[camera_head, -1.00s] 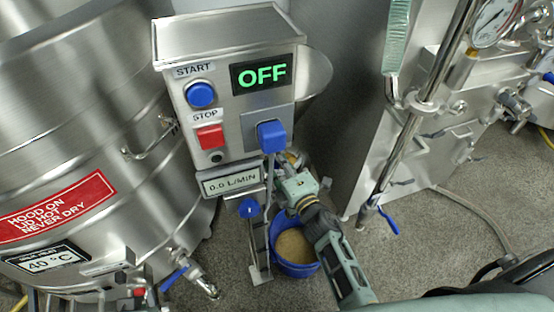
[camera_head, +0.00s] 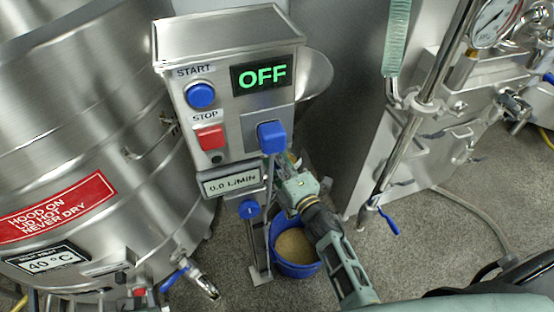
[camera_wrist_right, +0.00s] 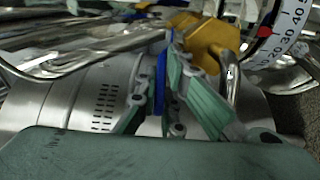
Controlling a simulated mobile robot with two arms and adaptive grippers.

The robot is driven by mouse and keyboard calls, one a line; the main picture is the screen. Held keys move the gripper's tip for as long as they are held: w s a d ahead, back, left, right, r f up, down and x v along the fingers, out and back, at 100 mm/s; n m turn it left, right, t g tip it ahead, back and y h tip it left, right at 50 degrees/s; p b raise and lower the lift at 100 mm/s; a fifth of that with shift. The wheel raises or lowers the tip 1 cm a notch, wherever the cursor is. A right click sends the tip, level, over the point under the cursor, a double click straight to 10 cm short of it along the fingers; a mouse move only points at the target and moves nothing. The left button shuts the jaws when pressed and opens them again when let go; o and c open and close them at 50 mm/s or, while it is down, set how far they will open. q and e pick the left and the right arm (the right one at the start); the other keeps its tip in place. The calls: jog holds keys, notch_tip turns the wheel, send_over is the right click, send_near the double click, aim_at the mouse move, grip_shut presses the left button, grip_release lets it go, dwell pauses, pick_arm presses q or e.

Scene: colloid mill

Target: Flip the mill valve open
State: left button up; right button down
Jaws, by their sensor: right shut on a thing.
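The mill's control box (camera_head: 225,95) stands in the middle of the head view, with its display reading OFF and a smaller readout (camera_head: 230,182) at 0.0 L/MIN. My right gripper (camera_head: 285,160) reaches in below the blue switch block (camera_head: 271,137). In the right wrist view its green fingers (camera_wrist_right: 168,85) are shut on both sides of a thin blue valve lever (camera_wrist_right: 162,75). The lever stands next to a brass-yellow valve body (camera_wrist_right: 205,38). In the head view the gripper hides the valve and lever. My left gripper is not in view.
A blue bucket (camera_head: 275,268) of tan material stands on the floor below my right wrist. A large steel tank (camera_head: 80,130) is at left, with a blue-handled tap (camera_head: 174,278). A steel machine with pipes and a gauge (camera_head: 492,22) is at right.

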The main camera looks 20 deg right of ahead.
jog(key=shift+s+d+r+n+y+p, duration=0.1)
jog(key=shift+d+n+y+p, duration=0.45)
jog(key=shift+y, duration=0.25)
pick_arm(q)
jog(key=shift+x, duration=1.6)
pick_arm(e)
jog(key=shift+s+d+n+g+y, duration=0.15)
jog(key=shift+n+g+y, duration=0.15)
jog(key=shift+n+y, duration=0.3)
jog(key=shift+d+n+g+y, duration=0.15)
jog(key=shift+n+g+y, duration=0.2)
jog(key=shift+y, duration=0.35)
jog(key=c, duration=1.9)
grip_release()
jog(key=shift+o, duration=0.2)
jog(key=v, duration=0.7)
jog(key=shift+s+d, duration=0.15)
jog(key=shift+s, duration=0.1)
jog(key=shift+c, duration=0.6)
